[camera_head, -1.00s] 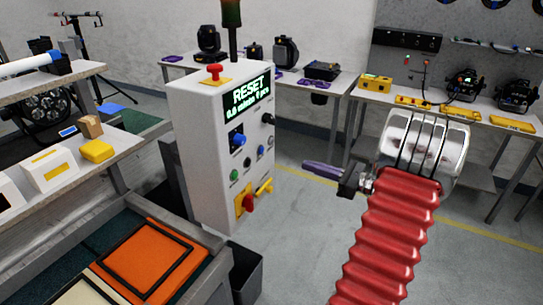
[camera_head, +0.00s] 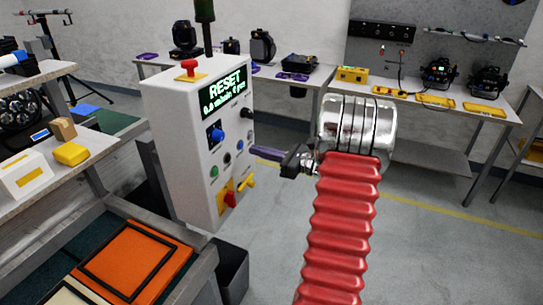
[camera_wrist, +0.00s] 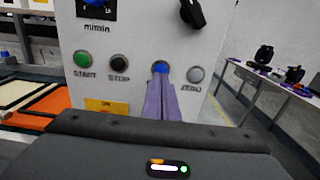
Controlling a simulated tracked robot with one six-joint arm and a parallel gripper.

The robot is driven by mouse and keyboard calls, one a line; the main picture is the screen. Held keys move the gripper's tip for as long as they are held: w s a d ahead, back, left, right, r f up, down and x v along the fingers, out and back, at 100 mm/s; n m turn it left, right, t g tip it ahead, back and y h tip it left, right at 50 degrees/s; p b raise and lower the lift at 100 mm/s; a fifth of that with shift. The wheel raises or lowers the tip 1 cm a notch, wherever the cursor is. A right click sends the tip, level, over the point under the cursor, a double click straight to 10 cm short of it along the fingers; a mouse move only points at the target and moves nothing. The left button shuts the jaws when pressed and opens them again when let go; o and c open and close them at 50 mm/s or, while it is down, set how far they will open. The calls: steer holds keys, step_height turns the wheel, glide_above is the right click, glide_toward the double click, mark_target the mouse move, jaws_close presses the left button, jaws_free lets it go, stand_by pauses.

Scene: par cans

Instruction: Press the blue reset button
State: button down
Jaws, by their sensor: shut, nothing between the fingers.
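The white control box (camera_head: 180,130) stands left of centre in the head view, its display reading RESET. The blue reset button (camera_wrist: 160,66) is in the wrist view, in a row between the black STOP button (camera_wrist: 119,61) and the pale ZERO button (camera_wrist: 195,74). In the head view the small blue button (camera_head: 239,145) is on the box's right face. My gripper (camera_wrist: 160,80) is shut and empty, its purple fingers pointing at the blue button and covering its lower edge and label. In the head view my gripper (camera_head: 252,149) is close to the panel. I cannot tell whether it touches.
The green START button (camera_wrist: 82,59) and a black knob (camera_wrist: 192,12) are near on the panel. A red mushroom button (camera_head: 189,66) tops the box; a red and yellow switch (camera_head: 229,198) is low on it. Floor right of the box is open.

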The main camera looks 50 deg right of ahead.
mark_target(242, 146)
steer(key=shift+x, duration=1.4)
steer(key=shift+w, duration=0.1)
steer(key=shift+w+a, duration=0.1)
steer(key=shift+w, duration=0.25)
steer(key=shift+w+a+r, duration=0.1)
steer(key=shift+w+r, duration=0.05)
steer(key=shift+w, duration=0.1)
steer(key=shift+s+d, duration=0.25)
steer(key=shift+s, duration=0.3)
steer(key=v, duration=1.3)
steer(key=shift+s, duration=0.3)
